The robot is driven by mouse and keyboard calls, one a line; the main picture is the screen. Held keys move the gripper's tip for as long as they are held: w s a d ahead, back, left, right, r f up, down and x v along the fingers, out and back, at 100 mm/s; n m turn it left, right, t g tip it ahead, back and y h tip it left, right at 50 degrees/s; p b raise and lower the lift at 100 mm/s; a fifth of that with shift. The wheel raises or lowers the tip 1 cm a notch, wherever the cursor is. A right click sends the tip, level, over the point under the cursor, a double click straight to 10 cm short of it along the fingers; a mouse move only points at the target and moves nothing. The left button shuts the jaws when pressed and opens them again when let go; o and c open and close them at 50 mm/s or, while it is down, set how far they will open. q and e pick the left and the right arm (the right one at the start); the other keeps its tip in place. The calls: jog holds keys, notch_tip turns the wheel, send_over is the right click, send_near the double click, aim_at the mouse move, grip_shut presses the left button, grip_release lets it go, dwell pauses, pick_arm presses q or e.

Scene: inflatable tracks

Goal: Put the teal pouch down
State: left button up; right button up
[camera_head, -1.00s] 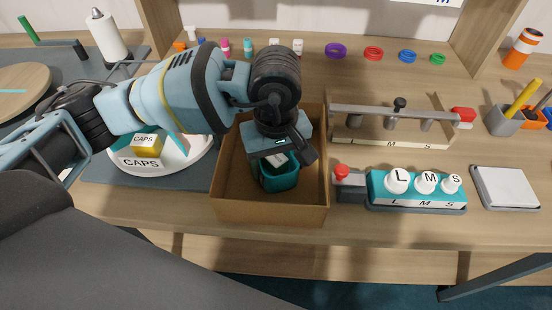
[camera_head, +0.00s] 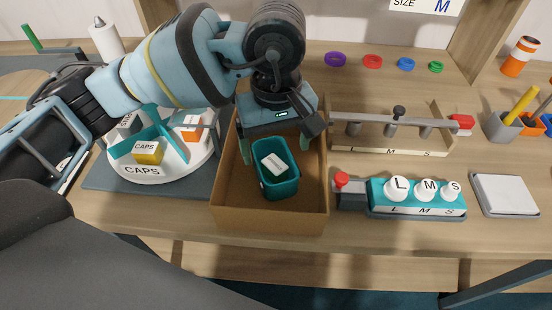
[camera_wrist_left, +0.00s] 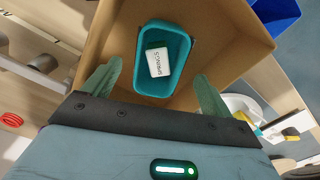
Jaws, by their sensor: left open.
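The teal pouch (camera_head: 277,184), an open-topped container, sits inside the open cardboard box (camera_head: 228,200). It also shows in the left wrist view (camera_wrist_left: 182,72). A small white labelled packet (camera_head: 274,164) lies in the pouch. My left gripper (camera_head: 277,148) is above the box, behind the pouch in the head view. Its two fingers are spread apart with nothing between them, and they are clear of the pouch walls in the left wrist view (camera_wrist_left: 160,80). My right gripper is not in view.
A round white caps tray (camera_head: 150,172) stands left of the box. To the right are a teal holder (camera_head: 418,207) with white L, M, S knobs and a wooden rack (camera_head: 390,145). Coloured rings, such as a purple one (camera_head: 335,59), lie at the back.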

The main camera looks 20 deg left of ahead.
pick_arm(q)
jog(key=shift+r, duration=2.35)
